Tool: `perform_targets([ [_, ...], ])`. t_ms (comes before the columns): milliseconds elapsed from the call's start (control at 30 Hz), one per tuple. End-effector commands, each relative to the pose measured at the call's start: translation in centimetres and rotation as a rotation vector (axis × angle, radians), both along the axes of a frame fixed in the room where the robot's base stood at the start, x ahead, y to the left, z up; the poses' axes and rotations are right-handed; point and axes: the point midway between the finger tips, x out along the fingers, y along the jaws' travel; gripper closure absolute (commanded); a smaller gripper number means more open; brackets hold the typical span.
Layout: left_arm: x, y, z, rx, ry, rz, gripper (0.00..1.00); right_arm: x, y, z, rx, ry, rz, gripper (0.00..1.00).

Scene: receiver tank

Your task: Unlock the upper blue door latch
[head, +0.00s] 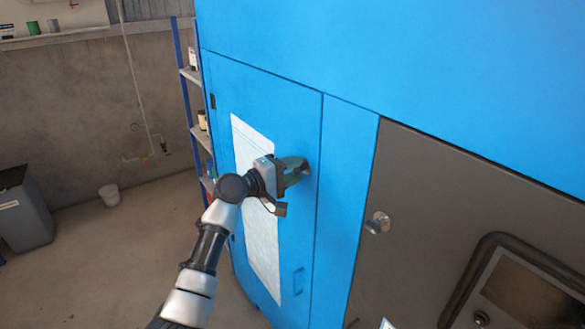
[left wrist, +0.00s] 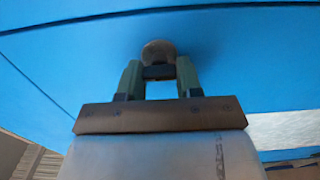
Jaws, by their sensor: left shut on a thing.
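The blue door (head: 290,120) is closed, with a tall white sheet (head: 262,245) on it. My left gripper (head: 300,167) is at the upper latch near the door's right edge. In the left wrist view the round metal latch (left wrist: 158,50) stands out from the blue surface, and the two green fingers of my left gripper (left wrist: 159,70) are on either side of its dark lower part, shut on it. In the head view the gripper mostly hides the latch, so its turn is hard to read. My right gripper is not in view.
A lower blue handle (head: 298,281) sits further down the same door. A grey panel (head: 450,205) with a round metal knob (head: 378,223) is to the right. Blue shelving (head: 188,95) stands behind at left.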

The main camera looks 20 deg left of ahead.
Motion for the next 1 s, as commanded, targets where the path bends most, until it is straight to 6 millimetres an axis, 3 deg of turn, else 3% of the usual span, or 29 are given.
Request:
perform_targets([
  [367,0.0,0.1,0.0,-0.006,0.004,0.001,0.89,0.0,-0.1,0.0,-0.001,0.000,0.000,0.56],
  [400,0.0,0.1,0.0,-0.006,0.004,0.001,0.60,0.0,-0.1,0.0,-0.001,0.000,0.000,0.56],
  [533,0.0,0.0,0.0,-0.005,0.003,0.001,0.40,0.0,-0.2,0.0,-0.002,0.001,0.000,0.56],
  [833,-0.1,0.1,-0.1,-0.003,0.002,0.001,0.39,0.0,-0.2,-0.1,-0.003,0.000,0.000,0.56],
  [1000,-1.6,1.3,-0.3,0.000,0.001,0.002,0.39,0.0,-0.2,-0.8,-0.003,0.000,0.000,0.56],
])
